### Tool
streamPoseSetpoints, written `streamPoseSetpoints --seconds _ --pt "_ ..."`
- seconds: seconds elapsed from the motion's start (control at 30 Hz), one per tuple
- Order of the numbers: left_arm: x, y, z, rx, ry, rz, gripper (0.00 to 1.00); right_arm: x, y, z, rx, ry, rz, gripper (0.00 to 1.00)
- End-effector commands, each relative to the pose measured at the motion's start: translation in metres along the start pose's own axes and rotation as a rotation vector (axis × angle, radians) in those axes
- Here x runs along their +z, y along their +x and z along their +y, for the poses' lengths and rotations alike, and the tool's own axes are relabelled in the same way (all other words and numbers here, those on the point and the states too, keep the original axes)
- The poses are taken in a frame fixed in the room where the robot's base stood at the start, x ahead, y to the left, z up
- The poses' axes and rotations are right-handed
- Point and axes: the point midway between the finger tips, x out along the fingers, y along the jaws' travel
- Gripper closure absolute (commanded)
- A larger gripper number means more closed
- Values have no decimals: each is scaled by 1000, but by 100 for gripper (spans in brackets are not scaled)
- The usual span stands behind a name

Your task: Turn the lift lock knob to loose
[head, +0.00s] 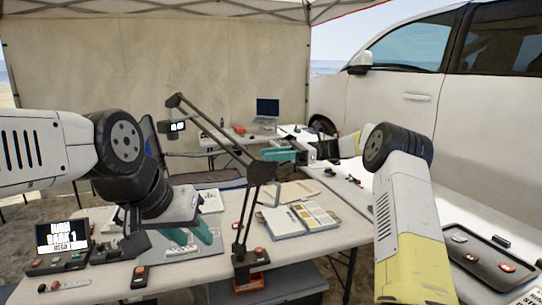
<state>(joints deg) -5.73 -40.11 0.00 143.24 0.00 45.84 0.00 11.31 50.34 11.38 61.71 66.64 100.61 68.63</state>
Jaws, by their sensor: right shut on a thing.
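A black jointed stand (241,225) rises from the near table, with a long boom reaching up and left from its black joint block (262,171). The lift lock knob is not clearly visible; the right fingertips cover the side of this joint block. My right gripper (279,154) comes in from the right with teal fingers at the block, shut on a small part there, which I take to be the knob. Its setting cannot be read. My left gripper (203,231) points down over the near table, left of the stand; its finger gap is not clear.
A small display (62,236) stands at the table's left. An open book (300,219) lies right of the stand. A black tray (486,255) is on the right-hand white surface. A laptop (267,109) sits on the far table. A white car (440,100) is behind.

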Motion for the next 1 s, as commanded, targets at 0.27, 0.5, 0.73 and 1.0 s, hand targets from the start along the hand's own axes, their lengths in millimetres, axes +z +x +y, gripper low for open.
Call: streamPoseSetpoints --seconds 0.27,0.5,0.73,1.0 --pt "0 0 0 0 0 0 64 -1 0 -1 142 -1 1 100" --pt "0 0 0 0 0 0 64 -1 0 0 212 -1 1 100" --pt "0 0 0 0 0 0 64 0 0 0 240 0 0 100" --pt "0 0 0 0 0 0 64 0 0 0 244 0 -1 100"
